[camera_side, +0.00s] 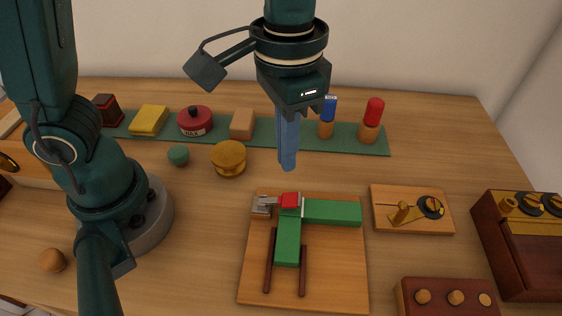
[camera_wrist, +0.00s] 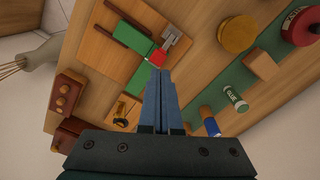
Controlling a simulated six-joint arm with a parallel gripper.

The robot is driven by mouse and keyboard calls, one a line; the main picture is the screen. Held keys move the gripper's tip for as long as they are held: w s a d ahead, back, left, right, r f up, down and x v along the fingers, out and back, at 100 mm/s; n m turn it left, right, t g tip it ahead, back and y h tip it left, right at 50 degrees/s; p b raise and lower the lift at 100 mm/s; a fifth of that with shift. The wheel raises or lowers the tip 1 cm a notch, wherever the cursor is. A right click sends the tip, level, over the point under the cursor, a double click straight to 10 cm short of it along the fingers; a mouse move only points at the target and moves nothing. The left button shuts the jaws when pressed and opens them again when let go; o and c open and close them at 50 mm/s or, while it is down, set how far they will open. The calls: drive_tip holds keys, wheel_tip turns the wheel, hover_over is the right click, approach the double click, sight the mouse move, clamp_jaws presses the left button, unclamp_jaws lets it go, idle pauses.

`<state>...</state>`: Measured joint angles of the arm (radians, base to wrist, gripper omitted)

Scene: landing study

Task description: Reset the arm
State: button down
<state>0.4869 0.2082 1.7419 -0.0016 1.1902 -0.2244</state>
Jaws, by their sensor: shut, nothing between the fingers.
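My gripper (camera_side: 288,160) points down above the table, in front of the green mat. Its blue fingers are shut together with nothing between them. In the wrist view the gripper (camera_wrist: 158,82) shows its two fingers side by side, their tips near the red block in the picture. In the side view the tips hang above and behind a wooden board (camera_side: 258,280) and look apart from everything. My arm comes down from the top of the picture.
The board carries green blocks (camera_side: 330,212), a red block (camera_side: 290,200) and dark rods. A latch board (camera_side: 383,222) and wooden boxes (camera_side: 530,240) stand right. A green mat (camera_side: 350,147) at the back holds several items. A yellow round knob (camera_side: 229,157) stands left of my gripper.

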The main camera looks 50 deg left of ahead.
drive_tip(key=s+a+r+n+t, duration=0.1)
drive_tip(key=a+r+n+t, duration=0.2)
drive_tip(key=a+r, duration=0.4)
drive_tip(key=s+a+f+t, duration=0.2)
drive_tip(key=s+a+f, duration=0.2)
drive_tip(key=shift+a+t, duration=0.3)
drive_tip(key=shift+a, duration=0.05)
